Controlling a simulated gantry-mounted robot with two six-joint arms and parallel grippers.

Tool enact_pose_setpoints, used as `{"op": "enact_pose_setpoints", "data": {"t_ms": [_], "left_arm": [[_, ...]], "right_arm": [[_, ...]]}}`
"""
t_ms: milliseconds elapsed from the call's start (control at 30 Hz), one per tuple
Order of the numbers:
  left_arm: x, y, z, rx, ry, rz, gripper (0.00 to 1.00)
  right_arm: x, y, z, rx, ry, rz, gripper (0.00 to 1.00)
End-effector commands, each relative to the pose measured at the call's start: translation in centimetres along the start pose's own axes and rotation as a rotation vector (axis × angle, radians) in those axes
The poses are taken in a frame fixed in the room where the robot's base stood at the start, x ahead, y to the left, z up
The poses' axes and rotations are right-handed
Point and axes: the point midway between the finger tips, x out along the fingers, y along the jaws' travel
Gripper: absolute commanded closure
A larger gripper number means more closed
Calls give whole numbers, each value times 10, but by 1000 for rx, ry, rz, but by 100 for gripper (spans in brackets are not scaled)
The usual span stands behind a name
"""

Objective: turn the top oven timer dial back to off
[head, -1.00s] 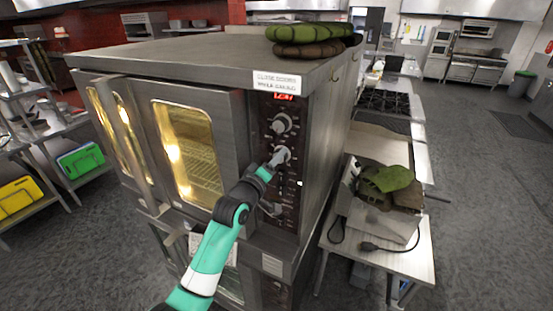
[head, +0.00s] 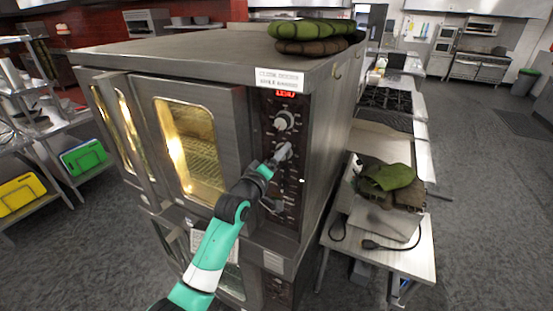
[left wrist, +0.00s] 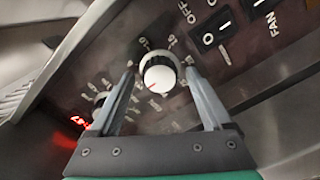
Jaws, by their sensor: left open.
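The control panel (head: 297,138) of the upper oven (head: 210,130) carries a lit red display (head: 285,93) and a pale upper dial (head: 284,121). My left gripper (head: 283,152) is at the second dial down and covers most of it in the head view. In the left wrist view this silver-white dial (left wrist: 158,76) has a red mark and printed numbers around it. My left gripper (left wrist: 159,70) is open, with one finger on each side of the dial; contact is unclear. Another dial (left wrist: 103,98) is partly hidden behind a finger. My right gripper is not in view.
Rocker switches (left wrist: 218,33) lie beyond the dial, near the word FAN. Green and brown round pads (head: 318,38) lie on the oven top. A steel table (head: 410,262) at right holds a box, cloth items and a cable.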

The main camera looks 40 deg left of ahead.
Motion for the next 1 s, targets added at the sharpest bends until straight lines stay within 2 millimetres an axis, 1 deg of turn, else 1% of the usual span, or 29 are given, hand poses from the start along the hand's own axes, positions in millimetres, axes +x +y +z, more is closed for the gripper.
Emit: {"op": "enact_pose_setpoints", "data": {"t_ms": [167,267,500,600,700,833,1000], "left_arm": [[-10,0,0,0,0,1,17],[-24,-1,0,0,1,1,17],[-72,-1,1,0,1,1,17],[-91,-1,1,0,0,0,17],[-105,-1,0,-1,1,1,17],[-114,0,0,-1,0,0,17],[-116,0,0,-1,0,0,17]], "right_arm": [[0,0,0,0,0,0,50],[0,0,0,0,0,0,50],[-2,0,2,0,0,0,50],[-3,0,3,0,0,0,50],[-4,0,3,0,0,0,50],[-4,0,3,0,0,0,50],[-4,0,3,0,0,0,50]]}}
